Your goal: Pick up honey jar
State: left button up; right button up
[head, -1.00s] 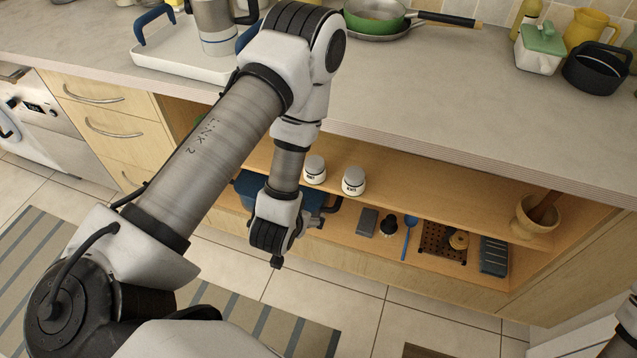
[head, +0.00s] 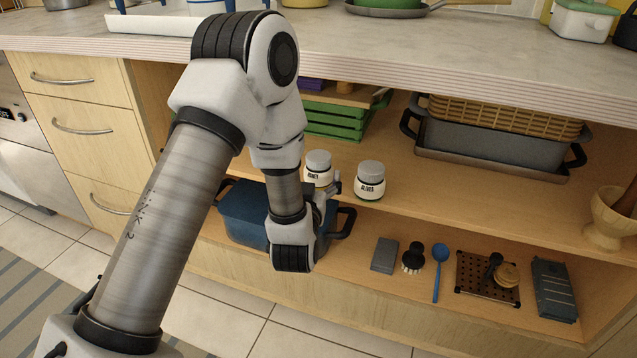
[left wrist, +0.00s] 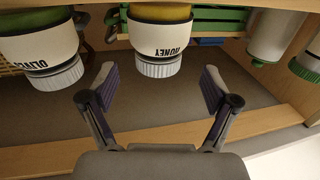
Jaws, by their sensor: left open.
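The honey jar (head: 318,174) stands on the upper shelf inside the open cabinet, with a grey lid and a white label. In the left wrist view the honey jar (left wrist: 160,40) appears upside down, its label reading HONEY, at top centre. My left gripper (left wrist: 158,82) is open and empty, its two fingers spread to either side of the jar's lid in that view, with no visible contact. In the head view my left gripper (head: 332,190) is at the shelf's front, just before the jar, partly hidden by my wrist.
The olives jar (head: 370,182) stands close to the right of the honey jar. A green crate (head: 335,118) is behind, and a basket in a grey pan (head: 490,140) is to the right. The countertop (head: 420,40) overhangs the shelf. A blue pot (head: 243,212) sits below.

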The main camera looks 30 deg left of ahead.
aim_at(319, 158)
pick_arm(q)
jog(key=b+x, duration=0.1)
jog(key=x, duration=0.4)
jog(key=shift+w+a+b, duration=0.1)
jog(key=shift+w+b, duration=0.25)
jog(key=shift+b, duration=0.05)
jog(key=c, duration=1.5)
jog(key=shift+o, duration=0.2)
jog(key=shift+r+p, duration=0.4)
jog(key=shift+r, duration=0.15)
jog(key=r, duration=0.1)
jog(key=p, duration=0.1)
jog(key=r, duration=0.1)
jog(key=shift+s+d+r+p, duration=0.25)
jog(key=shift+s+r+p, duration=0.05)
jog(key=shift+r+p, duration=0.1)
jog(key=d+r+p+v, duration=0.1)
jog(key=p+v, duration=0.9)
jog(key=v, duration=0.5)
jog(key=shift+d, duration=0.2)
